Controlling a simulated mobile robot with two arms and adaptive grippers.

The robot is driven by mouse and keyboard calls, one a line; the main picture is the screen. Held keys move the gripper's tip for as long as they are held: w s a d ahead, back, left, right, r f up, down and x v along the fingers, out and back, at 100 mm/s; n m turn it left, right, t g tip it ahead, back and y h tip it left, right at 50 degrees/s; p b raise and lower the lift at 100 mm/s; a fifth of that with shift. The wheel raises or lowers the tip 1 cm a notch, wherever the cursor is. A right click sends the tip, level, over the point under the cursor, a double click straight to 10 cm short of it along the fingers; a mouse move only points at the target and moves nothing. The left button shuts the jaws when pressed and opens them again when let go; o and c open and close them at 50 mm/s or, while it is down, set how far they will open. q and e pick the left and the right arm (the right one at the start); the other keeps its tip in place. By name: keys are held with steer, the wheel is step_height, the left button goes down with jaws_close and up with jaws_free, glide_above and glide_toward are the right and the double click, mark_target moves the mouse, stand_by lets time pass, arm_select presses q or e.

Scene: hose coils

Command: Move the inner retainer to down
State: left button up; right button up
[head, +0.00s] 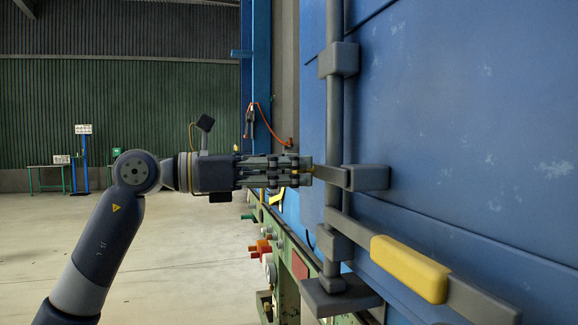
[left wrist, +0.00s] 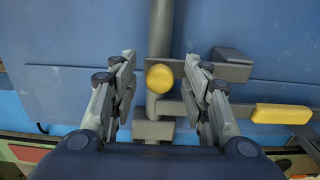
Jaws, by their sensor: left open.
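The retainer (head: 331,176) is a grey lever that sticks out from a grey bracket (head: 367,178) on the blue door, beside the vertical grey locking bar (head: 333,120). In the left wrist view its round yellow end (left wrist: 159,78) faces the camera. My left gripper (head: 303,170) is level with the lever's outer end; in the left wrist view its two fingers (left wrist: 160,64) are apart, one on each side of the yellow end, with gaps visible. My right gripper is not in view.
A door handle with a yellow grip (head: 410,268) runs to the lower right of the bar, close below the retainer; it also shows in the left wrist view (left wrist: 281,114). Grey guides (head: 338,59) hold the bar. Open floor (head: 170,250) lies to the left.

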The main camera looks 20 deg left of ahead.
arm_select(q)
jaws_close()
steer(key=s+d+f+n+p, duration=0.5)
steer(key=s+f+n, duration=0.3)
steer(key=n, duration=1)
steer(key=shift+s+d+f, duration=0.2)
steer(key=shift+d+f, duration=0.15)
steer(key=shift+f, duration=0.9)
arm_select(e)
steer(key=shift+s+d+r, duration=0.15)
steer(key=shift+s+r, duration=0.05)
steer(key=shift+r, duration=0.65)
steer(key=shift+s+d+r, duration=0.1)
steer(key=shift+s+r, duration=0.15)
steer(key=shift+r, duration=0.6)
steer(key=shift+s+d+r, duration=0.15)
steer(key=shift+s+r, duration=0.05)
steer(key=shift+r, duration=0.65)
